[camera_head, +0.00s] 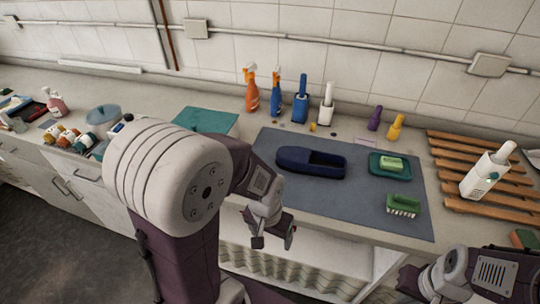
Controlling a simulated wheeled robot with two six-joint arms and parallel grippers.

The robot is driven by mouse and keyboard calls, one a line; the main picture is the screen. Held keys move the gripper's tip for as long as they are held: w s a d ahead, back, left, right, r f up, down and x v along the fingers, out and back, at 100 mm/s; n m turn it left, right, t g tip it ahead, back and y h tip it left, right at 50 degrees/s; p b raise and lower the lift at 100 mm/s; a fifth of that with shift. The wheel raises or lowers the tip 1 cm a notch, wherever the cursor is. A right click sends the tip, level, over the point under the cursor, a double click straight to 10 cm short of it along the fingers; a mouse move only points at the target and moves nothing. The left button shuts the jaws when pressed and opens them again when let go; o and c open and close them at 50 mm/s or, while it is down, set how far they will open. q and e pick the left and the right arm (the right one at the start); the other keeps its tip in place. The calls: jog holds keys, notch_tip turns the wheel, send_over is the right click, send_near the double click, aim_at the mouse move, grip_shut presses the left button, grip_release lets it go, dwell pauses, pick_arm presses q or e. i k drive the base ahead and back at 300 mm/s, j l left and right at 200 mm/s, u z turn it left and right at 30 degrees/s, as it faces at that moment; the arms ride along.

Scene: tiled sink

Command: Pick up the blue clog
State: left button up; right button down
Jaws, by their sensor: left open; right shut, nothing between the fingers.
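The blue clog (325,164) lies on the grey mat (300,197) on the counter, its dark open end to the right. My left gripper (270,243) hangs in front of the counter edge, below and left of the clog and apart from it. It is open and empty. My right gripper (408,284) is at the lower right corner, shut and empty, far from the clog. Part of it is cut off by the frame edge.
A green soap dish (375,163) and a green brush (403,206) sit right of the clog. A slatted wooden rack (455,160) holds a white bottle (487,172) at right.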

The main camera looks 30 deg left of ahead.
aim_at(294, 160)
jog(key=u, duration=0.55)
jog(key=i+j, duration=0.1)
jog(key=j, duration=0.2)
jog(key=i+j+u, duration=0.1)
jog(key=j, duration=0.25)
jog(key=i+j+u, duration=0.1)
jog(key=j, duration=0.2)
jog(key=i+j, duration=0.15)
jog(key=j, duration=0.15)
